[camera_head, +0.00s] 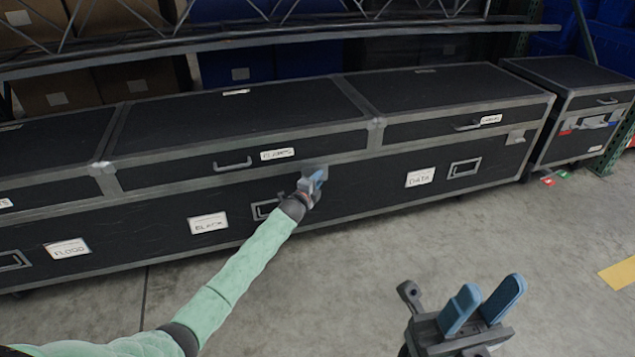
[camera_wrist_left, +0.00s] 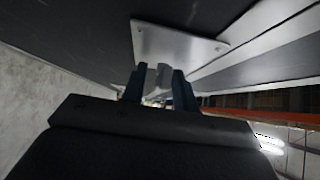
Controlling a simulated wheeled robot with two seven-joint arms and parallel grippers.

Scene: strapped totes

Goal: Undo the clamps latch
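The compartment with the handwritten label that seems to read clamps (camera_head: 278,154) is the middle one of the long black case. Its lid (camera_head: 240,113) is down. The latch is mostly hidden behind my left gripper in the head view. In the left wrist view, its metal plate (camera_wrist_left: 180,42) is fixed to the case and its grey lever (camera_wrist_left: 159,80) stands between the blue fingers. My left gripper (camera_head: 316,181) is at the latch, and the fingers (camera_wrist_left: 160,88) appear closed on the lever. My right gripper (camera_head: 482,302) is open and empty above the floor, apart from the case.
Neighbouring compartments with a grey latch (camera_head: 515,137) and labels such as data (camera_head: 420,177) flank it. A separate black case (camera_head: 575,105) stands at the right. A metal rack beam (camera_head: 280,37) runs behind. The concrete floor (camera_head: 380,270) in front is clear.

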